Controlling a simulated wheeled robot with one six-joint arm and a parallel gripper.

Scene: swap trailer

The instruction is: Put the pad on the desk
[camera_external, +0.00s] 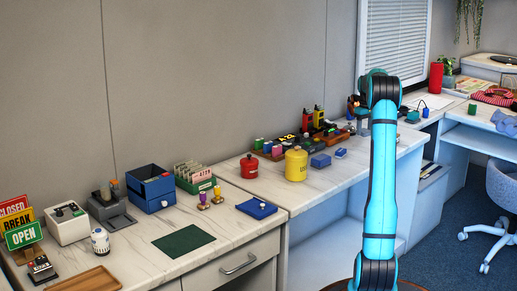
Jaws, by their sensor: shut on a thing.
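My arm (382,180) stands upright at the right of centre, and its upper part folds away behind the elbow. My gripper and whatever is in its jaws cannot be made out behind the arm. A flat dark green pad or mat (184,241) lies on the near counter. Which of these the task calls the pad, if either, I cannot tell. The desk (487,139) at the far right has a pale top, partly cut off by the frame.
A yellow canister (296,164) and red canister (249,166) stand on the counter, with small blue boxes (320,160) beside them. A blue drawer box (151,188) and signs (24,235) are at left.

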